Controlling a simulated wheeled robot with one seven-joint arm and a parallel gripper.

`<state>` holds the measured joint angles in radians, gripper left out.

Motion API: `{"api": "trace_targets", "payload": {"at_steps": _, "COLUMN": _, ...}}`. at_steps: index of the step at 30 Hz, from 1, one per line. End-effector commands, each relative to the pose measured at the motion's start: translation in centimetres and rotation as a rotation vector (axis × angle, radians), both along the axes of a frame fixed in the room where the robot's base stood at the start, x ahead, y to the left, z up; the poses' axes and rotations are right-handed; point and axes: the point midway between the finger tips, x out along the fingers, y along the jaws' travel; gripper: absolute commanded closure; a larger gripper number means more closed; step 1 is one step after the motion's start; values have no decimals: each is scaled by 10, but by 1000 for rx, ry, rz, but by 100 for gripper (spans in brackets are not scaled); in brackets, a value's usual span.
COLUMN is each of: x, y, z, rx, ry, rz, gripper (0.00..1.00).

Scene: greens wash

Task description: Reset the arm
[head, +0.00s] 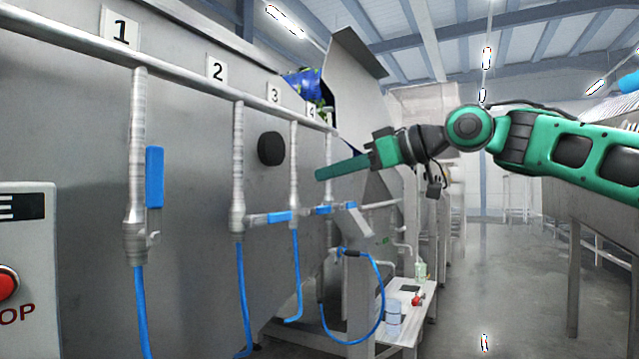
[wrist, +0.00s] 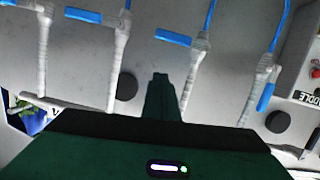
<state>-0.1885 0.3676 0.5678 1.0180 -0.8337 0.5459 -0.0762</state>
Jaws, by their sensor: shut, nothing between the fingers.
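My arm reaches in from the right in the head view, mostly green with dark joints. My gripper (head: 343,168) is at its left end, level, with its fingers together and nothing in them. The fingers point toward the steel wash tank (head: 190,160). In the wrist view my gripper (wrist: 160,80) shows as a green shut finger shape in front of the tank wall, between pipes with blue valve handles. It appears apart from the pipes and handles, though the exact gap to the tank is hard to tell.
Numbered pipes on the tank carry blue handles, one upright (head: 154,177) and others level, such as this one (head: 270,218). Blue hoses (head: 243,300) hang below. A red stop button (head: 8,284) is at far left. A low white bench (head: 408,325) stands beyond. Floor (head: 500,270) at right is clear.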

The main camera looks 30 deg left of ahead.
Motion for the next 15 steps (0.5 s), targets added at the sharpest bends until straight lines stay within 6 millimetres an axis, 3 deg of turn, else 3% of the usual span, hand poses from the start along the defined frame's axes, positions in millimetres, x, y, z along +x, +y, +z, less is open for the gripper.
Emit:
{"api": "trace_targets", "payload": {"at_steps": 10, "x": 2, "y": -12, "z": -1, "rx": -8, "ry": 3, "rz": -10, "gripper": 100}}
{"api": "trace_targets", "payload": {"at_steps": 13, "x": 13, "y": -22, "z": -17, "rx": -51, "ry": 22, "rz": -62, "gripper": 100}}
{"api": "trace_targets", "payload": {"at_steps": 15, "x": 27, "y": -38, "z": -38, "rx": -108, "ry": 49, "rz": -131, "gripper": 100}}
